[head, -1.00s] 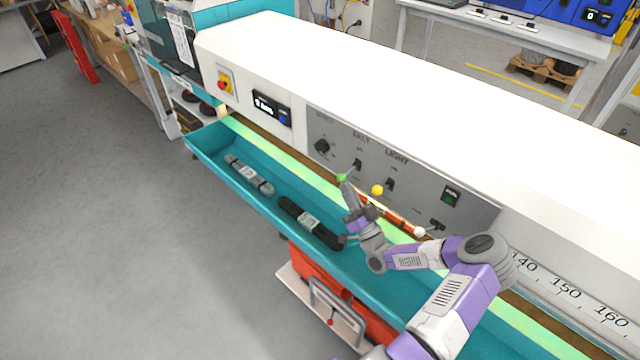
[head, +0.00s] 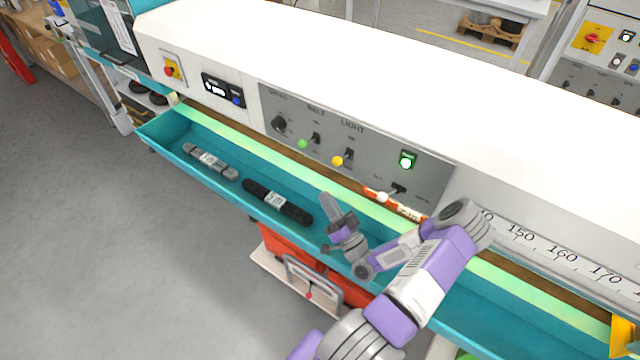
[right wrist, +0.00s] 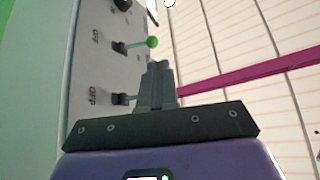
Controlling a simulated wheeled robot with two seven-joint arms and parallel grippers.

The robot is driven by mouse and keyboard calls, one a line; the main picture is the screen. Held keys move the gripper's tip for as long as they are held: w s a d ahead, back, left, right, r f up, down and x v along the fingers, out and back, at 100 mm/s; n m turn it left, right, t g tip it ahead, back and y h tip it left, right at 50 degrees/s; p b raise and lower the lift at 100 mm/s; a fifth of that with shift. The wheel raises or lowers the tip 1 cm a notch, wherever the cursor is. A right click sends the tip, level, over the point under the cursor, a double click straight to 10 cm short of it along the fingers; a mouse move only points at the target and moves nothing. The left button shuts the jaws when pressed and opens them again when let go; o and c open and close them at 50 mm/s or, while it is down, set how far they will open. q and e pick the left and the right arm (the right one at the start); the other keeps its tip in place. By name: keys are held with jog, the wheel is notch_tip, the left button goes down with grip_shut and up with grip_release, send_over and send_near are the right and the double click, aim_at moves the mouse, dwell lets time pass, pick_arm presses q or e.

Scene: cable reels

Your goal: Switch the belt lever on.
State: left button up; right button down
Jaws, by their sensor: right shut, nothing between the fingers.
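The belt lever, with a green ball (head: 303,143), sticks out of the grey panel under the BELT label. In the right wrist view its green ball (right wrist: 152,42) leans away from the OFF label. My right gripper (head: 326,200) is shut and empty, below the panel over the teal trough, apart from the lever. Its fingers (right wrist: 158,80) also show in the right wrist view. My left gripper is not in view.
The light lever with a yellow ball (head: 337,161) and a white-ball lever (head: 382,197) stand to the right. A green lamp (head: 406,160) is lit. The teal trough (head: 165,140) holds a grey piece (head: 210,161) and a black piece (head: 277,202).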

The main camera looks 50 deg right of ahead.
jog(key=shift+v, duration=1.25)
jog(key=shift+a+r, duration=0.15)
jog(key=shift+r, duration=0.05)
jog(key=w+a+f+n+g+y, duration=0.1)
jog(key=w+a+f+g+y, duration=0.4)
jog(key=w+a+f, duration=0.4)
jog(key=w+a+f+n+g+y, duration=0.2)
jog(key=a+f+g+y, duration=0.35)
jog(key=a, duration=0.65)
jog(key=s+a+f+n+g+h, duration=0.1)
jog(key=s+a+f+g, duration=0.2)
jog(key=s+a+g, duration=0.3)
jog(key=s+a+f+n+g, duration=0.1)
jog(key=s+a+f+g, duration=0.3)
jog(key=s+a+g, duration=0.3)
jog(key=shift+s+f+h, duration=0.2)
jog(key=shift+s+h, duration=0.15)
jog(key=shift+s, duration=0.7)
